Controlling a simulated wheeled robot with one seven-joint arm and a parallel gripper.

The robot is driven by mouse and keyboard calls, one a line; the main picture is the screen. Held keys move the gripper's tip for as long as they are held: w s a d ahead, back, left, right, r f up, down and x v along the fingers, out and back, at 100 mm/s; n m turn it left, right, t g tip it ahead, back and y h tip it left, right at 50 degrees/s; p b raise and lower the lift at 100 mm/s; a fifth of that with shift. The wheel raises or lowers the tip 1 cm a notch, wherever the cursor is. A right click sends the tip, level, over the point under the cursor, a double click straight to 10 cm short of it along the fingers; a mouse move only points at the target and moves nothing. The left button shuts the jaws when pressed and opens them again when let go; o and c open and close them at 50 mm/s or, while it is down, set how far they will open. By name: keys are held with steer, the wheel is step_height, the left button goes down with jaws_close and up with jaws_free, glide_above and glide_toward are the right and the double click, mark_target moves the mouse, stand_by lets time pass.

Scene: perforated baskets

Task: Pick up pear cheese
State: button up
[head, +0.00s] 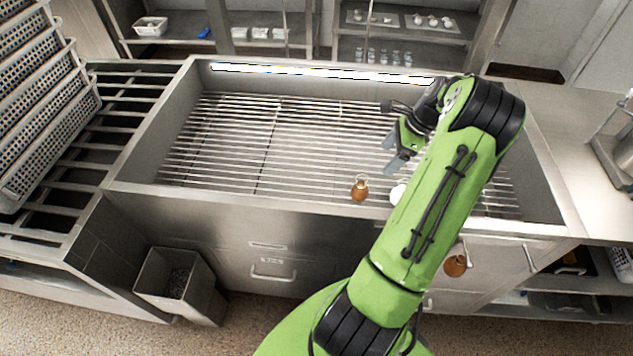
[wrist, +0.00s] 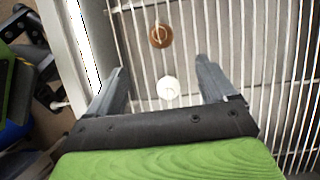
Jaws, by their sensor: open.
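A brown, pear-shaped piece (head: 360,189) with a narrow top sits on the slatted rack near the front wall of the basin. I cannot tell for sure which is the pear cheese. My gripper (head: 400,151) is open and empty above the rack. In the wrist view, the white piece (wrist: 168,87) shows between the fingers of my gripper (wrist: 162,68), apart from both. The brown piece (wrist: 160,37) shows beyond the fingertips.
The metal basin (head: 150,160) has raised walls around the rack (head: 250,140), which is otherwise mostly clear. Perforated baskets (head: 40,120) lean at the left. A bin (head: 170,280) stands on the floor below.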

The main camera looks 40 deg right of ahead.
mark_target(362, 185)
steer(key=b+x, duration=0.1)
steer(key=x, duration=0.4)
steer(key=b+x, duration=0.1)
steer(key=x, duration=0.4)
steer(key=shift+s+f, duration=0.1)
steer(key=shift+f, duration=0.3)
steer(key=b+x, duration=0.1)
steer(key=x, duration=0.4)
steer(key=shift+w+b, duration=0.2)
steer(key=shift+b, duration=0.2)
steer(key=shift+r, duration=0.1)
steer(key=c, duration=1.2)
